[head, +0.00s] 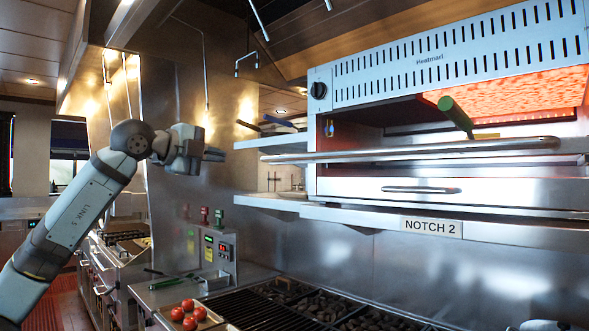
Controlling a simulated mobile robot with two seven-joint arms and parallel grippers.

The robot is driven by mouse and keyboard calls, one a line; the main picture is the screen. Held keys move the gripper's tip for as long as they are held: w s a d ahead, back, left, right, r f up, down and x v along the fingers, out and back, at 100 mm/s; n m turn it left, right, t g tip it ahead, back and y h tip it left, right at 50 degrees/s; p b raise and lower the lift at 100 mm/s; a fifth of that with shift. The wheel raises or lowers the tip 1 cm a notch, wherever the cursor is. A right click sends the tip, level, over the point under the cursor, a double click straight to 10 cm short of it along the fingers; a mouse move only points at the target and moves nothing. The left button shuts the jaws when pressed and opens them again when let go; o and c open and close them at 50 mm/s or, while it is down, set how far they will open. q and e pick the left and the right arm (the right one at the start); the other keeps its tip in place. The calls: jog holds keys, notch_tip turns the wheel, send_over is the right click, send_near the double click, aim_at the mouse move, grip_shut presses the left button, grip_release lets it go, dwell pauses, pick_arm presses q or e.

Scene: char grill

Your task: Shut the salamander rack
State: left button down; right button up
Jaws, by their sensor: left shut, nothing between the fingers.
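The salamander (440,58) is a steel unit marked "Heatmarl" on a shelf at the upper right, with a glowing orange heating element. Its rack stands out at the front, with a long metal bar handle (410,151) across it. A green-handled tool (455,113) rests at the rack's right side, and the rack's inside is partly hidden by the bar and front edge. My left gripper (222,154) is shut and empty, to the left of the bar's left end and visibly apart from it in the picture. My right gripper is not in view.
A shelf labelled "NOTCH 2" (431,227) runs under the salamander. A drawer handle (421,189) sits below the rack. Below are a char grill (255,310), a tray of tomatoes (206,316) and a control box (218,250).

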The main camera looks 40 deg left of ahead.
pick_arm(q)
jog(key=p, duration=0.9)
send_near(273, 159)
jog(key=w, duration=0.4)
jog(key=w+d, duration=0.1)
jog(key=w, duration=0.2)
jog(key=shift+f, duration=0.35)
jog(key=shift+a, duration=0.1)
jog(key=shift+w, duration=0.15)
